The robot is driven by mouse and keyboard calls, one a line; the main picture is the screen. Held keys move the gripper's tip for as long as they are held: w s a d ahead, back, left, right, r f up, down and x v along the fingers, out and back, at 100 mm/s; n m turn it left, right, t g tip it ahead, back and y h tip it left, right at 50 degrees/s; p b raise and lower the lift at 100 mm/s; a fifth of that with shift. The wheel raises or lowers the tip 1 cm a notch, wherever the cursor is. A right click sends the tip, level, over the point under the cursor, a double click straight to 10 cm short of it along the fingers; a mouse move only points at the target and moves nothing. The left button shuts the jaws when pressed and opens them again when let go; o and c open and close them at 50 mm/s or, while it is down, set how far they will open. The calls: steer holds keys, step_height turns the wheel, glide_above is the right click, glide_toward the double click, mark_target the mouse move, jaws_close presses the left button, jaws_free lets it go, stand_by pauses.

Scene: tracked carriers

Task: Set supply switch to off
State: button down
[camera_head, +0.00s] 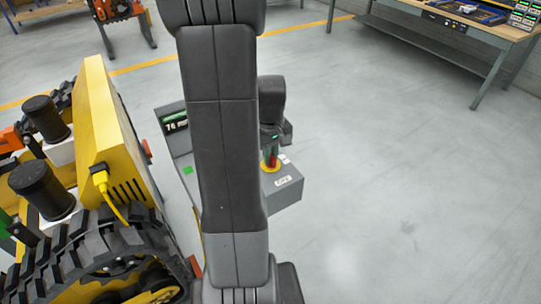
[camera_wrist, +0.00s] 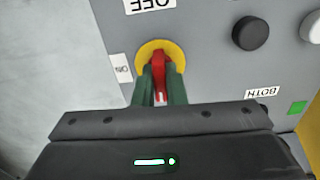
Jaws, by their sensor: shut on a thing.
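The supply switch is a red handle (camera_wrist: 159,60) on a round yellow plate (camera_wrist: 144,50), set in the grey panel. In the wrist view an upside-down OFF label (camera_wrist: 150,4) lies above it and a small white label (camera_wrist: 121,68) to its left. My gripper (camera_wrist: 160,80) has its two green fingers shut on the red handle, one on each side, hiding its lower part. In the head view the yellow plate (camera_head: 271,167) shows on the grey box, with my gripper (camera_head: 270,152) over it. The handle's exact angle is hard to tell.
A black knob (camera_wrist: 250,33), a white knob (camera_wrist: 312,27) and a green square (camera_wrist: 297,107) sit on the panel to the right. A yellow tracked carrier (camera_head: 105,130) stands left of the grey box. The floor to the right is clear, with a workbench (camera_head: 470,30) behind.

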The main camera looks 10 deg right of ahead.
steer(key=shift+n, duration=0.3)
steer(key=shift+r, duration=0.1)
steer(key=c, duration=1.5)
jaws_free()
step_height(320, 180, up, 14)
steer(key=shift+f, duration=0.15)
step_height(320, 180, down, 14)
